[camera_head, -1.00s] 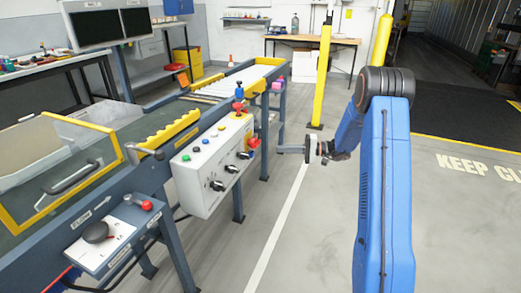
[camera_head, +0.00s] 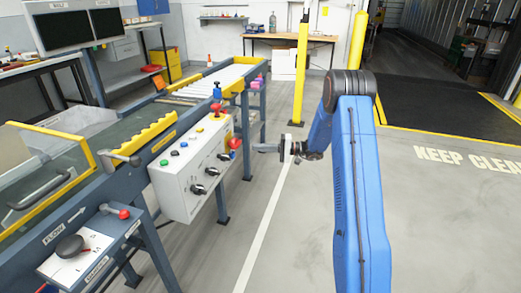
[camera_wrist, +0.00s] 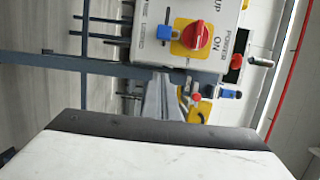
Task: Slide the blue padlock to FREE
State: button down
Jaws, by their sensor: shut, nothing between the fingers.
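The blue padlock (camera_wrist: 164,32) shows in the wrist view as a small blue block on the white panel, beside printed lettering and left of a red rotary switch on a yellow plate. I cannot make out the padlock clearly in the head view. My gripper (camera_wrist: 166,88) is shut and empty; its grey fingers point toward the lower edge of the panel, below the padlock in the wrist picture. In the head view my gripper (camera_head: 265,147) is to the right of the white control box (camera_head: 172,190), fingers pointing left, with a gap to the box.
The conveyor frame (camera_head: 165,137) runs behind the control box. Its leg (camera_head: 248,145) and side rail stand close to my fingers. A yellow post (camera_head: 300,75) stands farther back. Grey floor to the right is clear.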

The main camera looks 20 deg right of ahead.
jog(key=a, duration=0.8)
jog(key=shift+s+a, duration=0.25)
jog(key=shift+s, duration=0.1)
jog(key=shift+s, duration=0.1)
jog(key=shift+s+a, duration=0.7)
jog(key=shift+s, duration=0.25)
jog(key=shift+s+a, duration=0.7)
jog(key=shift+s, duration=0.25)
jog(key=shift+f, duration=0.1)
jog(key=d, duration=1.1)
jog(key=shift+s+d, duration=0.15)
jog(key=shift+d, duration=0.25)
